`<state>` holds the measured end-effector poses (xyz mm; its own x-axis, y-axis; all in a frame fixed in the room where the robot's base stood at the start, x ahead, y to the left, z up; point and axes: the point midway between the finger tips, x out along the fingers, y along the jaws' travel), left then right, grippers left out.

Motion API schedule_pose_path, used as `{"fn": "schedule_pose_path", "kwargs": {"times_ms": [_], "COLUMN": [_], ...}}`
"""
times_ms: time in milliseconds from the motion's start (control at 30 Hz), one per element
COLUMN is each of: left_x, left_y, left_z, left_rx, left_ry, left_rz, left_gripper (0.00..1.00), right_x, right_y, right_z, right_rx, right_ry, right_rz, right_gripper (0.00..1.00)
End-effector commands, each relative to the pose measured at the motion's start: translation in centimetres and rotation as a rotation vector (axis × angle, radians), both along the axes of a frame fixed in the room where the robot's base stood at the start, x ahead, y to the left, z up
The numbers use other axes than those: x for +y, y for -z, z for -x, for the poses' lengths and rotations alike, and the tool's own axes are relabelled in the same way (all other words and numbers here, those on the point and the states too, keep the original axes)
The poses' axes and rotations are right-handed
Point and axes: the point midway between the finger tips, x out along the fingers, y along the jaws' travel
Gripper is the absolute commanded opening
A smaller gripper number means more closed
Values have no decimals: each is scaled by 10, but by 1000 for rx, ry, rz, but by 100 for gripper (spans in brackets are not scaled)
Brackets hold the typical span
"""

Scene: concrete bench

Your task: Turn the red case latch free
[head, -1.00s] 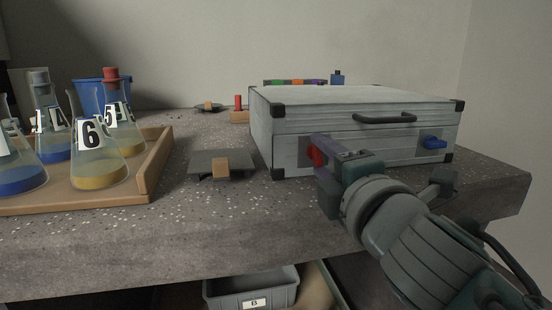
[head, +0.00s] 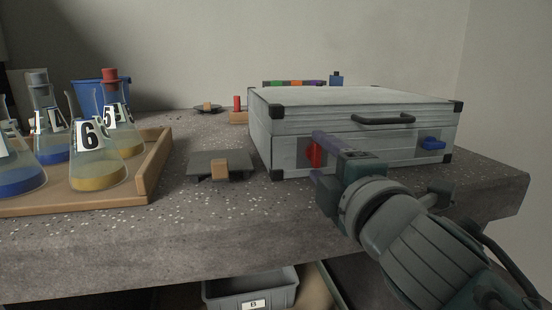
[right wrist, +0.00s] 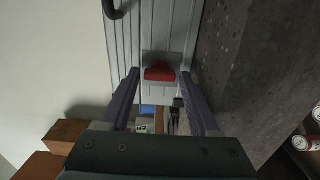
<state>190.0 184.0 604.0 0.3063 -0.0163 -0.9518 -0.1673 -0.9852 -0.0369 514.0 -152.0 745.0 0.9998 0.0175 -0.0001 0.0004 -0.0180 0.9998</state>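The silver case (head: 285,125) lies closed on the bench, its front facing me. Its red latch (head: 314,153) is near the left end of the front and stands upright, across the case's seams. The right wrist view shows the red latch (right wrist: 160,74) on its grey plate. My right gripper (head: 325,160) is at the latch, one finger above and one below in the head view. In the right wrist view its fingertips (right wrist: 160,72) are apart, with a gap on each side of the latch. The left gripper is not in view.
A blue latch (head: 433,143) lies level at the front's right, below the dark handle (head: 384,119). A wooden tray (head: 150,175) with several numbered flasks stands at the left. A grey bin (head: 250,290) is below.

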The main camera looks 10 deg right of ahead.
Motion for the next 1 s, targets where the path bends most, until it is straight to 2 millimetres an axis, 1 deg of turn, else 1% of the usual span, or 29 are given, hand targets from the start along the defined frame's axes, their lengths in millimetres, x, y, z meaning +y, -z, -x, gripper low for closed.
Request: {"fn": "schedule_pose_path", "kwargs": {"times_ms": [33, 133, 533, 667, 767, 867, 900, 967, 1000], "left_x": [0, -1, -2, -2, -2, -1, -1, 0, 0], "left_y": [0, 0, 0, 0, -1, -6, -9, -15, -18], "left_z": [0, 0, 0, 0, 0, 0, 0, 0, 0], "left_rx": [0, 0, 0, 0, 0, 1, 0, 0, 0], "left_ry": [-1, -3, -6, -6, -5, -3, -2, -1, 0], "left_rz": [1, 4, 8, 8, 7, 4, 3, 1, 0], "left_gripper": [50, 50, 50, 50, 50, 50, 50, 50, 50], "right_x": [0, 0, 0, -1, -1, -2, -1, -1, -1], "right_y": [0, 0, 1, 1, 0, -1, -2, -3, -4], "right_z": [0, 0, 0, 0, 0, 0, 0, 0, 0], "right_rx": [0, 0, 2, 1, -3, -8, -11, -14, -16], "right_ry": [0, 0, 1, 2, 1, 1, 0, 0, -1], "right_rz": [1, 1, 4, 77, 265, 557, 689, 886, 1013], "right_gripper": [69, 80, 80, 80, 80, 80, 80, 80, 80]}}
